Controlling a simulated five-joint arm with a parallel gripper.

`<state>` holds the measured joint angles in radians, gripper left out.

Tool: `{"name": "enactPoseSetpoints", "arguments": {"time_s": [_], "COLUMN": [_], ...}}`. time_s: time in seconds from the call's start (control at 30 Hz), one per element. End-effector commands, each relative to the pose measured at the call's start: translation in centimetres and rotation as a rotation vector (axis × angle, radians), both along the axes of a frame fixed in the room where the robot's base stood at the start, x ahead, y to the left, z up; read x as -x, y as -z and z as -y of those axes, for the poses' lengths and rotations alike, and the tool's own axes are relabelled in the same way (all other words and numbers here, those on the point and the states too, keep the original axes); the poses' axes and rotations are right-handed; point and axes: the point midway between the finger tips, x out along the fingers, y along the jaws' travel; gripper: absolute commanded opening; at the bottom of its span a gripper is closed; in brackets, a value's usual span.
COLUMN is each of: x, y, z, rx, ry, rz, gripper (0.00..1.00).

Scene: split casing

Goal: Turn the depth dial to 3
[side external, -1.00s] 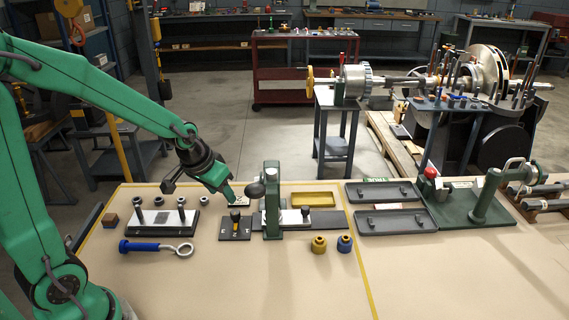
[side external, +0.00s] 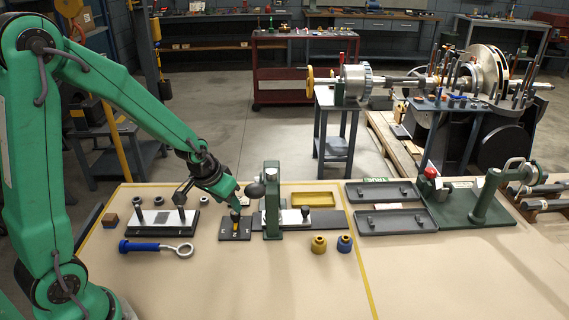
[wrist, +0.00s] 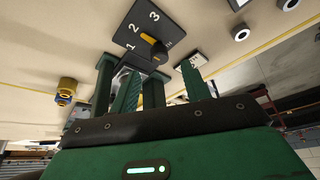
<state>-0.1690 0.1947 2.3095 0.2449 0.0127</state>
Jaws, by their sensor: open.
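The depth dial is a dark square plate (side external: 235,234) on the bench, left of the green press-like stand. In the wrist view the plate (wrist: 172,30) shows 1, 2 and 3. Its black knob (wrist: 157,52) has a yellow pointer (wrist: 148,38) that appears to face the 2. My gripper (side external: 236,207) is low over the dial, pointing down at the knob. In the wrist view my gripper (wrist: 148,75) has its fingers spread, with the knob just beyond their tips. I cannot tell whether a finger touches the knob.
The green stand (side external: 272,200) with a dark ball handle (side external: 255,190) rises close right of my gripper. A block with pegs (side external: 160,221) and a blue-handled eye tool (side external: 155,247) lie left. The front bench is clear.

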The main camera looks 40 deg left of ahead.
Motion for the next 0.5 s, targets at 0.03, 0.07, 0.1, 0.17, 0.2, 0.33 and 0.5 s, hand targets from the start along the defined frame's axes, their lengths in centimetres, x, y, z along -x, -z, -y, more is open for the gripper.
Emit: {"name": "enactPoseSetpoints", "arguments": {"time_s": [0.03, 0.07, 0.1, 0.17, 0.2, 0.33, 0.5], "x": [-0.2, -0.3, -0.5, -0.7, -0.8, -1.3, -1.7], "y": [0.5, 0.8, 1.2, 1.7, 2.1, 3.2, 4.2], "z": [0.0, 0.0, -0.1, -0.1, -0.1, -0.2, -0.3], "rx": [0.000, 0.000, 0.000, 0.000, 0.000, 0.000, 0.000], "ry": [0.000, 0.000, 0.000, 0.000, 0.000, 0.000, 0.000], "rz": [-0.003, -0.003, -0.003, -0.003, -0.003, -0.003, -0.002], "gripper": [0.47, 0.47, 0.47, 0.47, 0.47, 0.47, 0.47]}}
